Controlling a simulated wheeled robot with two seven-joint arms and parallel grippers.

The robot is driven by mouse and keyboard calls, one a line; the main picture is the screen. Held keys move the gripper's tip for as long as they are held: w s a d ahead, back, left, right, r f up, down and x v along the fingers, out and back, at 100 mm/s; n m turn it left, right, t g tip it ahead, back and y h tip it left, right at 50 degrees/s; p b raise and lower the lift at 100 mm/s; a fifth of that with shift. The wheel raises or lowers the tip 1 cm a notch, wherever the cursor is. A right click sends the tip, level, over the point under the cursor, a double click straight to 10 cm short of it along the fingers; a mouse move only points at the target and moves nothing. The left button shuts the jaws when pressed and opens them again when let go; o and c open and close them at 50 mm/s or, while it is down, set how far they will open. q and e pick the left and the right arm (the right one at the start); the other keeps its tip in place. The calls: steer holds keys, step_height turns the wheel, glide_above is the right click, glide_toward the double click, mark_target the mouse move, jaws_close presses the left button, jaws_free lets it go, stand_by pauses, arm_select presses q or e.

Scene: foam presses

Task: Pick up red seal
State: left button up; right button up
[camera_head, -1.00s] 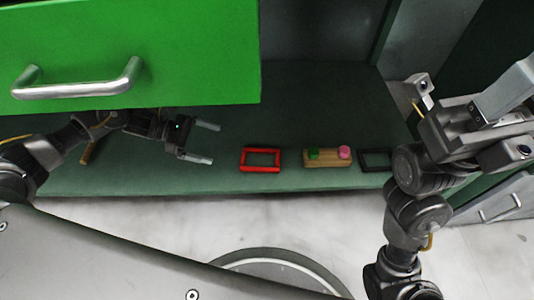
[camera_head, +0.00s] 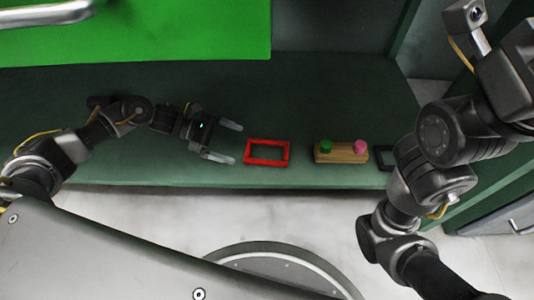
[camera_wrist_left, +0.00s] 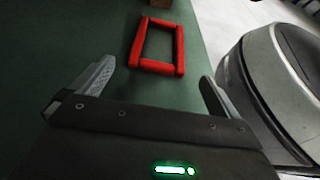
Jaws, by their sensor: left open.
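The red seal (camera_head: 267,153) is a red rectangular frame lying flat on the green shelf, near its front edge. In the left wrist view the red seal (camera_wrist_left: 158,68) lies ahead of my fingers, between their lines. My left gripper (camera_head: 230,143) is open and empty, just left of the seal in the head view and apart from it. Its two fingers also show in the left wrist view (camera_wrist_left: 155,88). My right arm is at the right of the head view; its fingertips are not clearly shown.
A wooden block (camera_head: 341,152) with a green and a pink knob sits right of the seal. A black frame (camera_head: 384,158) lies beyond it, partly hidden by my right arm. A green drawer front (camera_head: 150,35) overhangs the shelf (camera_head: 330,95) at upper left.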

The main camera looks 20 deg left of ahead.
mark_target(247, 149)
arm_select(q)
steer(key=shift+w+d+f, duration=0.1)
steer(key=shift+d+f, duration=0.15)
steer(key=shift+d, duration=0.4)
steer(key=b+x, duration=0.3)
steer(key=x, duration=0.1)
steer(key=shift+w, duration=0.1)
steer(key=shift+w+d+f, duration=0.1)
steer(key=shift+d+f, duration=0.05)
steer(key=shift+d, duration=0.4)
steer(key=shift+c, duration=0.4)
steer(key=c, duration=0.8)
steer(key=shift+c, duration=0.2)
